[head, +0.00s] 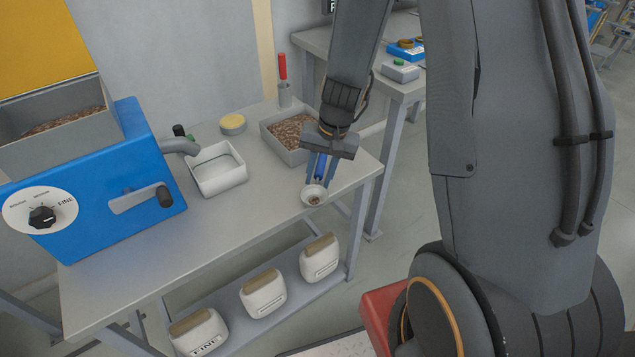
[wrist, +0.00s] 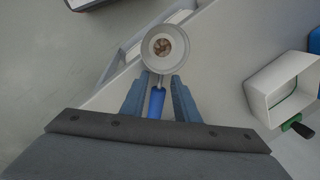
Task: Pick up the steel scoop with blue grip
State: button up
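The steel scoop (wrist: 173,63) has a round bowl with brown bits inside and a blue grip (wrist: 156,103). In the head view the scoop (head: 313,197) appears near the front edge of the workbench, with its blue grip upward between my fingers. My gripper (wrist: 160,88) points down with one finger on each side of the grip. Narrow gaps seem to show beside the grip, so the fingers look open around it. In the head view my gripper (head: 319,174) partly covers the handle. Whether the bowl touches the bench is unclear.
The grey workbench (head: 245,205) carries a blue machine (head: 120,165), a white open box (head: 218,178), a grey tray of brown grain (head: 275,145), a yellow-lidded tin (head: 233,124) and a red-handled tool (head: 282,68) in a cup. White containers stand on the shelf below.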

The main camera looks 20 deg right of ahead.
jog(key=shift+f, duration=0.15)
grip_shut()
notch_tip(320, 180, up, 10)
jog(key=w+d+m+p, duration=0.25)
jog(key=m+p, duration=0.25)
jog(key=p, duration=0.4)
jog(key=f+m, duration=0.1)
jog(key=f, duration=0.2)
jog(key=d+f+m, duration=0.1)
jog(key=f, duration=0.2)
jog(key=d+f+m+t+h+b, duration=0.1)
jog(key=f+m, duration=0.1)
jog(key=f, duration=0.1)
jog(key=shift+w+d, duration=0.2)
jog(key=shift+d, duration=0.05)
dwell(0.9)
jog(key=shift+f+b, duration=0.5)
jog(key=shift+b, duration=0.3)
dwell(0.5)
